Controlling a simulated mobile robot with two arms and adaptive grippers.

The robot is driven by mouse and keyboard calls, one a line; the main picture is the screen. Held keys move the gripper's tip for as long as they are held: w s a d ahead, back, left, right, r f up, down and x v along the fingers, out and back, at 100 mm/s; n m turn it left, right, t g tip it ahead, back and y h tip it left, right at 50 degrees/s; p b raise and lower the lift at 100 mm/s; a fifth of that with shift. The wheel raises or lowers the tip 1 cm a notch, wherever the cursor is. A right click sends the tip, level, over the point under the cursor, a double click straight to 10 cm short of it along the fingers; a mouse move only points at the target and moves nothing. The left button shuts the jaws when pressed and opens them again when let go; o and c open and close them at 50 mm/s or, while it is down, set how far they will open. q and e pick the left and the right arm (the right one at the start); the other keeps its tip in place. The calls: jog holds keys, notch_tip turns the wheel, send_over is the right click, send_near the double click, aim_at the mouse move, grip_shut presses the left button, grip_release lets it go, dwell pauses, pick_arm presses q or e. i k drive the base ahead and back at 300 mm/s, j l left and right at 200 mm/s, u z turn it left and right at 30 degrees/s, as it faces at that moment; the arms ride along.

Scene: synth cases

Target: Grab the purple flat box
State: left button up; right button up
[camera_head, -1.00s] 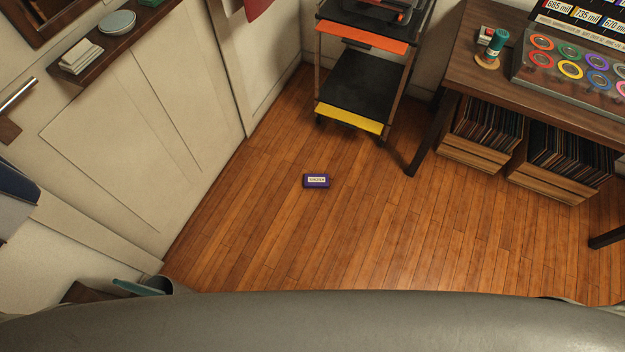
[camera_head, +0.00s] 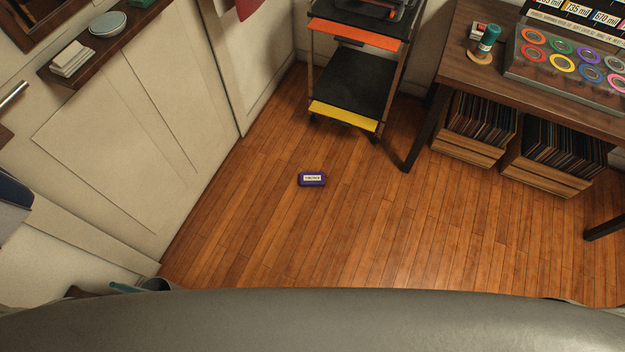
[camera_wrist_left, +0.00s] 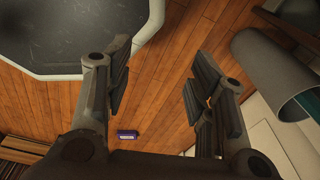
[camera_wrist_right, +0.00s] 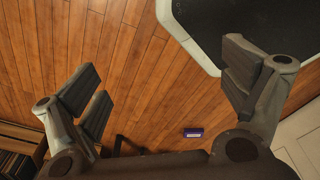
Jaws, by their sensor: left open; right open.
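The purple flat box (camera_head: 311,179) lies on the wooden floor near the middle of the head view, with a pale label on its upper face. In the left wrist view the box (camera_wrist_left: 127,135) shows small, low between the fingers. In the right wrist view the box (camera_wrist_right: 193,132) also shows small, low between the fingers. My left gripper (camera_wrist_left: 158,85) is open and empty, well away from the box. My right gripper (camera_wrist_right: 165,85) is open and empty, also well away from it. Neither gripper shows in the head view.
A cart (camera_head: 348,85) with black shelves stands behind the box. A wooden desk (camera_head: 480,75) with crates of records (camera_head: 467,150) under it is at the right. A panelled wall (camera_head: 120,130) with a shelf is at the left. The floor around the box is clear.

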aim_at(307, 178)
jog(key=i+j+z, duration=0.5)
jog(key=i+j, duration=0.45)
